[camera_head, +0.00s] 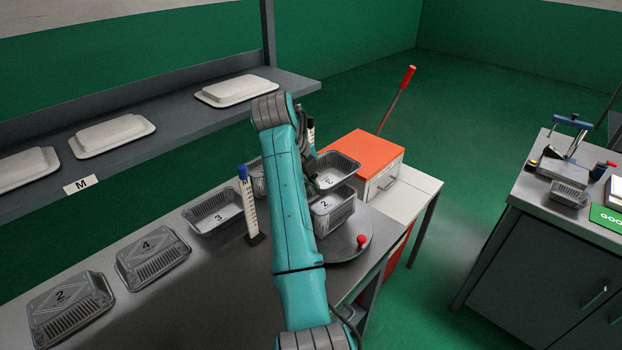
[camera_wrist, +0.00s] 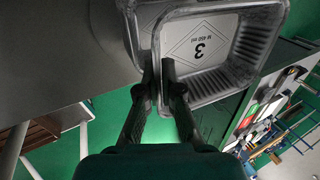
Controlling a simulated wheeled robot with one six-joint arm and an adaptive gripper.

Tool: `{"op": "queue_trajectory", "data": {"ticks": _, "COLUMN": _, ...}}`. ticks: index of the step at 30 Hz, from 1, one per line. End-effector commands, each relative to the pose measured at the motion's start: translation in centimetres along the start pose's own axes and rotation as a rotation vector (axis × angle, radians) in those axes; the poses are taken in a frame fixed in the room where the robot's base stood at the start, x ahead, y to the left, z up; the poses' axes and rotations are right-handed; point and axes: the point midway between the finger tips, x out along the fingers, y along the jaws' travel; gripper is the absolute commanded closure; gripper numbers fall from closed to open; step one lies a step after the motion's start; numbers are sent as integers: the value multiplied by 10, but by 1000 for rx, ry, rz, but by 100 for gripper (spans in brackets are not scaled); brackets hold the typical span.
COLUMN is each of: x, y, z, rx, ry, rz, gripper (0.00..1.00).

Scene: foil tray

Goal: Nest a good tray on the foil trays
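My gripper's two fingers (camera_wrist: 160,80) are closed together on the rim of a grey foil tray marked 3 (camera_wrist: 200,42), which is open side up. The same held tray shows in the head view (camera_head: 344,169), just right of my arm. Below it, foil trays marked 2 (camera_head: 334,216) stand open side up on a round plate (camera_head: 345,248); how many are stacked is unclear. A gap seems to show between the held tray and these. In the wrist view another tray's rim (camera_wrist: 132,25) shows behind the held one. My arm hides the fingertips in the head view.
A tray marked 3 (camera_head: 213,222) and overturned trays marked 4 (camera_head: 153,260) and 2 (camera_head: 70,309) lie on the bench. A blue-topped scale post (camera_head: 249,207) stands left of my arm. An orange-lidded box (camera_head: 361,153) is behind; a red knob (camera_head: 362,240) is by the plate.

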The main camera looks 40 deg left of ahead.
Motion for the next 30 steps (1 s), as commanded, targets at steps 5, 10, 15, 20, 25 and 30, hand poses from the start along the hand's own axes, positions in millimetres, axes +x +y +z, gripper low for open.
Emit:
{"op": "queue_trajectory", "data": {"ticks": 5, "x": 14, "y": 6, "z": 0, "rx": -1, "ry": 1, "rz": 1, "gripper": 100}}
{"op": "queue_trajectory", "data": {"ticks": 10, "x": 27, "y": 12, "z": 0, "rx": -1, "ry": 1, "rz": 1, "gripper": 100}}
{"op": "queue_trajectory", "data": {"ticks": 15, "x": 39, "y": 16, "z": 0, "rx": 0, "ry": 1, "rz": 1, "gripper": 100}}
{"op": "queue_trajectory", "data": {"ticks": 20, "x": 44, "y": 18, "z": 0, "rx": 0, "ry": 0, "rz": 0, "gripper": 100}}
{"op": "queue_trajectory", "data": {"ticks": 25, "x": 44, "y": 18, "z": 0, "rx": 0, "ry": 0, "rz": 0, "gripper": 100}}
{"op": "queue_trajectory", "data": {"ticks": 30, "x": 44, "y": 18, "z": 0, "rx": 0, "ry": 0, "rz": 0, "gripper": 100}}
